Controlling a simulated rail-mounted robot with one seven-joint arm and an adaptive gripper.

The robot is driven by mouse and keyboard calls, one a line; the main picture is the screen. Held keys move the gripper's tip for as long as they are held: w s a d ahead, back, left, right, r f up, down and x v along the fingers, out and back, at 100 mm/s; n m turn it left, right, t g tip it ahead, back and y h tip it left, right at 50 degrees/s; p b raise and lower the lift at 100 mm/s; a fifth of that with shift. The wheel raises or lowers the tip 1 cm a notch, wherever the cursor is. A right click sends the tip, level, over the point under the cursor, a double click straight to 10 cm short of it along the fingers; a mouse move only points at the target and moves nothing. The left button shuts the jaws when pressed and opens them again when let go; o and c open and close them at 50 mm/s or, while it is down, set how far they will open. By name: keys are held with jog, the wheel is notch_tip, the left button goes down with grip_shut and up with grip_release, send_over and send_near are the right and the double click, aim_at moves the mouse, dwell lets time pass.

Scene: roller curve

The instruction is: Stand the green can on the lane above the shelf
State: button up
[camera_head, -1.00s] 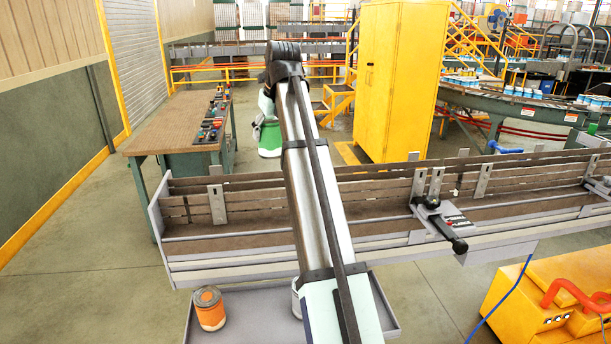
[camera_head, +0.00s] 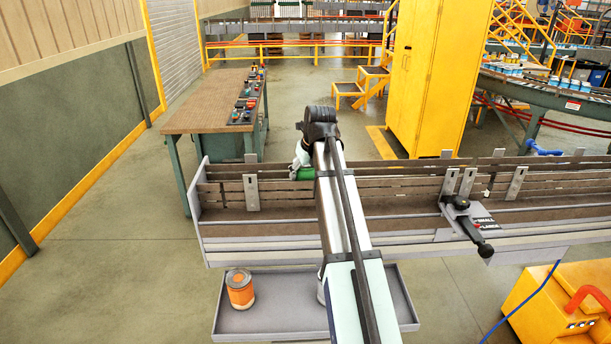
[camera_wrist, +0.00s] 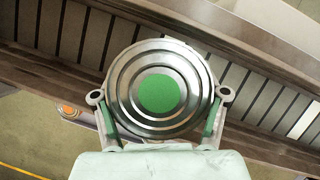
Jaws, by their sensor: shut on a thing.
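My gripper (camera_wrist: 160,96) is shut on the green can (camera_wrist: 158,118), with one finger on each side of it. In the wrist view the can shows a round ridged metal end with a green disc in its middle. In the head view a green part of the can (camera_head: 304,174) shows left of my arm, in front of the slatted back rail; my arm hides the rest. The brown lane (camera_head: 275,215) runs left to right along the front of that rail, above the grey shelf (camera_head: 280,322). I cannot tell whether the can touches the lane.
An orange can (camera_head: 240,289) stands at the left of the shelf, and a sliver of another object (camera_head: 321,291) shows beside my arm. A black-handled clamp (camera_head: 468,223) sits on the lane's right part. The lane left of my arm is clear.

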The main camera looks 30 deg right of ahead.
jog(key=shift+f, duration=0.95)
jog(key=o, duration=1.5)
jog(key=shift+f, duration=0.1)
jog(key=b+v, duration=0.4)
jog(key=v, duration=0.8)
jog(key=shift+b, duration=0.35)
